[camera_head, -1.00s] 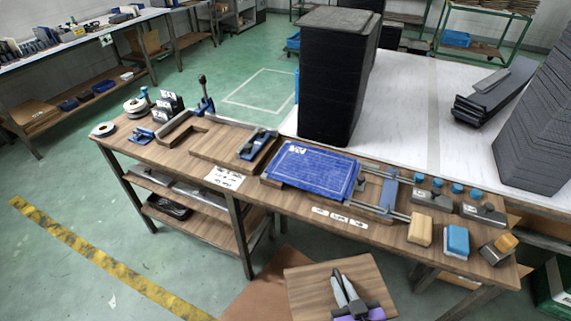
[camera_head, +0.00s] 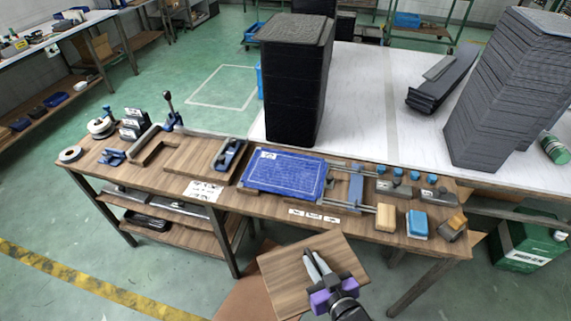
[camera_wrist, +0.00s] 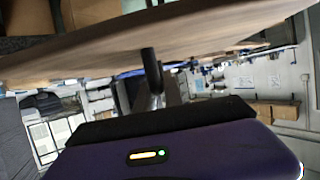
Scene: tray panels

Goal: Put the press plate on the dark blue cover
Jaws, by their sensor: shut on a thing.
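The press plate, a square wooden board (camera_head: 282,272), is low in the head view, in front of the workbench. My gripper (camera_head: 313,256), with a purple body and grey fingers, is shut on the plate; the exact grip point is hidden. In the wrist view the plate's wooden underside or edge (camera_wrist: 215,32) spans the top. The dark blue cover (camera_head: 285,172) lies flat on the middle of the bench with its top bare. The plate is apart from the cover, nearer to me.
The wooden bench (camera_head: 262,206) carries a slide with rods and a blue bar (camera_head: 355,186) right of the cover. A blue clamp (camera_head: 230,154) stands left. A tall black stack (camera_head: 293,85) stands behind.

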